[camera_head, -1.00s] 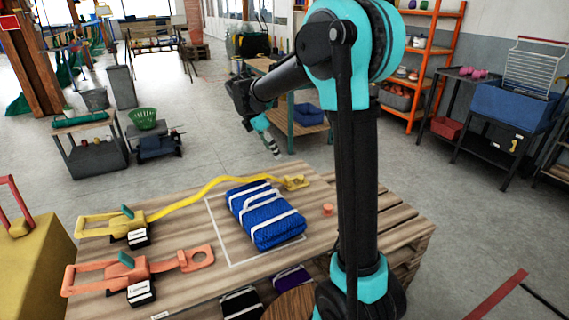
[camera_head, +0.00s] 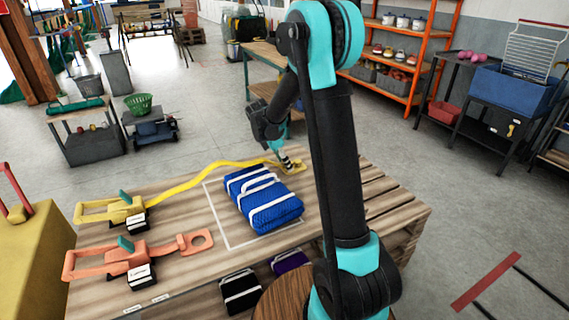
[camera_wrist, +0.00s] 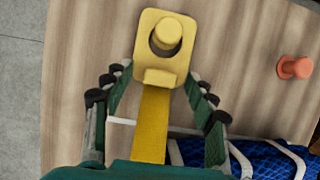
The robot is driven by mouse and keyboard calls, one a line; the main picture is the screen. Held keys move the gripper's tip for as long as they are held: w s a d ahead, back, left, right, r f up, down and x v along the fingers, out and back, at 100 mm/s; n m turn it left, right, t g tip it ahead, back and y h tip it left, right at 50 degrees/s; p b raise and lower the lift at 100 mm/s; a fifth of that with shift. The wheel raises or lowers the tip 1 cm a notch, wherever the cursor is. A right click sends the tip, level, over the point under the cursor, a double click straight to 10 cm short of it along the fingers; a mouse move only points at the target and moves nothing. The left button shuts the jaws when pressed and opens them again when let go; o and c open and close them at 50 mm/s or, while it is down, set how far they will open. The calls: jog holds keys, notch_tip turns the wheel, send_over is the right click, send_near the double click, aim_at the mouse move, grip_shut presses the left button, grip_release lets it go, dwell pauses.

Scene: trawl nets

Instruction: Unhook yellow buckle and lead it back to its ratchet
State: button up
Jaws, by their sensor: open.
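The yellow buckle (camera_wrist: 155,60) sits around a yellow peg (camera_wrist: 167,36) on the wooden table, seen from above in the wrist view. Its yellow strap (camera_wrist: 152,125) runs back from it; in the head view the strap (camera_head: 205,172) crosses the table to the yellow ratchet (camera_head: 112,209) at the left. My gripper (camera_wrist: 155,95) is open and empty, its fingers on both sides of the strap just behind the buckle. In the head view my gripper (camera_head: 287,161) is low at the table's far edge and partly covers the buckle (camera_head: 294,167).
A blue bundle with white bands (camera_head: 262,200) lies inside a white outline beside the strap. A bare orange peg (camera_wrist: 294,67) stands to the right in the wrist view. An orange ratchet with its buckle (camera_head: 125,258) lies at the front left.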

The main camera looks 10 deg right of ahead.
jog(key=shift+d+f, duration=0.1)
jog(key=shift+f, duration=0.2)
jog(key=shift+c, duration=0.5)
grip_shut()
jog(key=shift+w+d, duration=0.1)
jog(key=shift+d, duration=0.05)
jog(key=shift+w+d, duration=0.1)
jog(key=shift+d, duration=0.2)
jog(key=shift+r, duration=0.65)
jog(key=shift+r, duration=2.5)
